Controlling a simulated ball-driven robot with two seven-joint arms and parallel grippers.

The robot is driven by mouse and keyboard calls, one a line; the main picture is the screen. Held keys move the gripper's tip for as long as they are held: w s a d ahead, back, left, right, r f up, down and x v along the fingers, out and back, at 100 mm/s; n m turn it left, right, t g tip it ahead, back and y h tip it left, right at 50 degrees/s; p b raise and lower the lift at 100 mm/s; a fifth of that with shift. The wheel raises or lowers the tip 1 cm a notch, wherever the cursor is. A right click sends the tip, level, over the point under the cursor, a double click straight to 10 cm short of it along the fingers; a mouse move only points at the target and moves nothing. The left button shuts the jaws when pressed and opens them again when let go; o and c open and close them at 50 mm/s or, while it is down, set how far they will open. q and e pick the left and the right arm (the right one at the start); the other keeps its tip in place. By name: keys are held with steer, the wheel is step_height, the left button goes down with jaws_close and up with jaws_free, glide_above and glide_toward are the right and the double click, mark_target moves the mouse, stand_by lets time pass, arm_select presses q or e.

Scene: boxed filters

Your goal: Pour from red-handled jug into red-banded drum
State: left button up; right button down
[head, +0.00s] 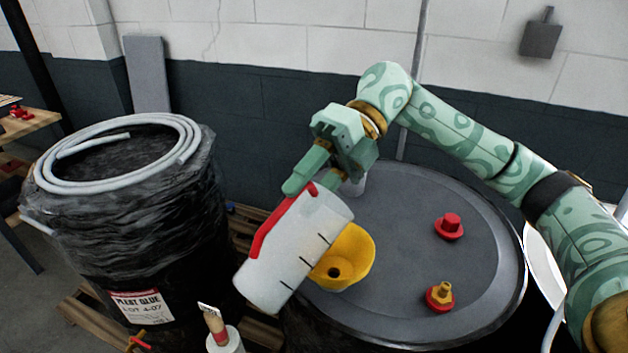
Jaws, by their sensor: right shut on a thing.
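My right gripper (327,172) is shut on the red handle (275,228) of a whitish jug (290,262) with dark graduation marks. The jug is strongly tilted above the near left edge of a dark drum with a grey top (400,205). A yellow funnel (352,265) stands on that top, partly hidden by the jug. I cannot see any liquid flowing. No red band shows on this drum; its side is mostly out of view. My left gripper is not in view.
A red cap (450,226) and a red fitting with a brass top (440,296) sit on the drum top. A black-wrapped drum (150,230) with a coiled grey hose (185,130) stands left on a pallet. A white container (225,343) is at the bottom edge.

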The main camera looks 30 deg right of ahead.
stand_by(0.4)
steer(key=shift+s+a+r+h+p, duration=0.1)
steer(key=shift+a+r+h+p, duration=0.2)
steer(key=shift+p, duration=0.3)
steer(key=shift+s+a+r+h+p, duration=0.1)
steer(key=shift+r+h+p, duration=0.1)
steer(key=shift+r+p, duration=0.3)
steer(key=shift+a+r+t+h+p, duration=0.1)
steer(key=shift+a+t+h+p, duration=0.25)
steer(key=shift+p, duration=0.5)
steer(key=shift+h, duration=0.25)
steer(key=shift+a, duration=0.1)
